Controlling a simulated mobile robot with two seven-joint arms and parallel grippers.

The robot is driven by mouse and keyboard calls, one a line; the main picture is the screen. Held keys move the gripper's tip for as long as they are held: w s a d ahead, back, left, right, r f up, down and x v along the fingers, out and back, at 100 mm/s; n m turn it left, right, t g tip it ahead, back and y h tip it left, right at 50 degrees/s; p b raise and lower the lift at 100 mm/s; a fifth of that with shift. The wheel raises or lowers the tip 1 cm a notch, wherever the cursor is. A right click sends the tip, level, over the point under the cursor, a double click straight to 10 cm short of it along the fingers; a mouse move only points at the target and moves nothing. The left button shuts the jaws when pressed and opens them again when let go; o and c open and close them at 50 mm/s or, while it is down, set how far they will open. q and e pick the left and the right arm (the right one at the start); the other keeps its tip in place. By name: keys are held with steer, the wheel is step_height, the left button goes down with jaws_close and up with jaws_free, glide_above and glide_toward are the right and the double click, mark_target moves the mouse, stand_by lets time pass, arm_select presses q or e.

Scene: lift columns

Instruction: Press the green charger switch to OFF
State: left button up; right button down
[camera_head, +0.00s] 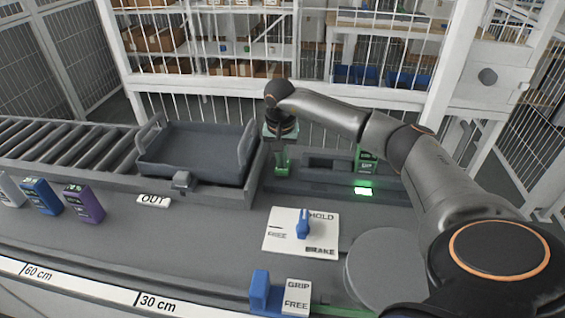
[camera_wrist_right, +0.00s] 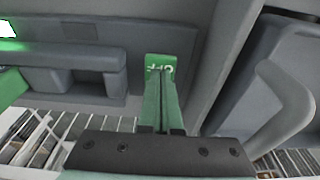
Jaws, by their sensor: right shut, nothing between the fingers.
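The green switch (camera_wrist_right: 160,60) carries upside-down OFF lettering in the right wrist view, directly at the tips of my right gripper (camera_wrist_right: 163,76). The fingers are together, with nothing held between them, and they overlap part of the lettering. I cannot tell whether they touch the switch. In the head view my right gripper (camera_head: 282,150) points down at the left end of the grey charger (camera_head: 320,187), just right of the grey tote. A green light (camera_head: 364,191) glows on the charger's front. My left gripper is not in view.
The grey tote (camera_head: 195,170) stands close left of my right gripper. Green blocks (camera_head: 367,160) stand in the charger's right part. In front are a HOLD/FREE/BRAKE plate (camera_head: 275,242) with a blue knob (camera_head: 303,226) and a GRIP/FREE block (camera_head: 297,298).

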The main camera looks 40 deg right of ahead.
steer(key=shift+f, duration=0.1)
step_height(320, 180, up, 7)
steer(key=p, duration=0.5)
steer(key=shift+p, duration=0.4)
stand_by(0.4)
